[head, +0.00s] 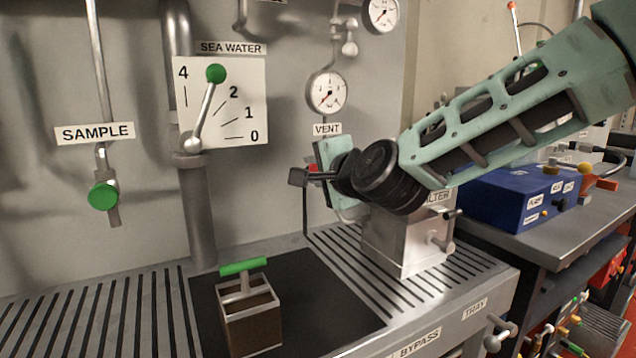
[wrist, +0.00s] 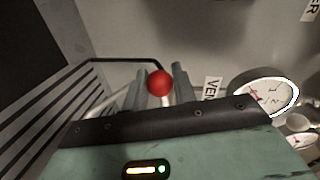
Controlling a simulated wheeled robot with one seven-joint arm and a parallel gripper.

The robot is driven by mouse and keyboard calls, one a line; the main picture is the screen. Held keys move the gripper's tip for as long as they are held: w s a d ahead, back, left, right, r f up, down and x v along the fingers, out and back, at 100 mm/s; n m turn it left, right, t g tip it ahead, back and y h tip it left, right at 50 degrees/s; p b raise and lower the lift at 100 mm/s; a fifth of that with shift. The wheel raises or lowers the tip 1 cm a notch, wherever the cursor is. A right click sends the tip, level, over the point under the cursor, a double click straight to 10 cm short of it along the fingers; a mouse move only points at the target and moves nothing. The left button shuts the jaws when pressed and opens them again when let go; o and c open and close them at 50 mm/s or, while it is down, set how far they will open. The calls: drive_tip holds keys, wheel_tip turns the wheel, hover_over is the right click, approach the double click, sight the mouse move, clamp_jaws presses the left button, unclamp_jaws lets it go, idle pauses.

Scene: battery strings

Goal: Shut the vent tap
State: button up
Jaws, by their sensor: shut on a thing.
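The vent tap shows as a red knob (wrist: 160,83) in the wrist view, between the two grey fingers of my gripper (wrist: 160,90). My gripper (head: 308,176) is shut on it. In the head view my gripper is just below the VENT label (head: 327,129), and only a sliver of red shows between the fingers. The rest of the tap is hidden by the gripper. The VENT label also shows in the wrist view (wrist: 211,90), right of the fingers. A thin dark pipe (head: 306,215) runs down below the gripper towards the tray.
A gauge (head: 327,92) hangs above the VENT label. A steel filter box (head: 400,240) stands on the slatted tray close under my arm. A green-handled container (head: 250,310) stands on the dark mat (head: 330,290). The SEA WATER lever (head: 208,105) is at left.

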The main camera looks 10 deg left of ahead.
drive_tip(key=shift+r+m+b, duration=0.3)
drive_tip(key=shift+r+m, duration=0.05)
drive_tip(key=shift+m, duration=0.25)
drive_tip(key=o, duration=1)
drive_tip(key=shift+c, duration=0.2)
drive_tip(key=shift+d, duration=0.1)
drive_tip(key=p+v, duration=0.3)
drive_tip(key=v, duration=1.4)
drive_tip(key=shift+d, duration=0.2)
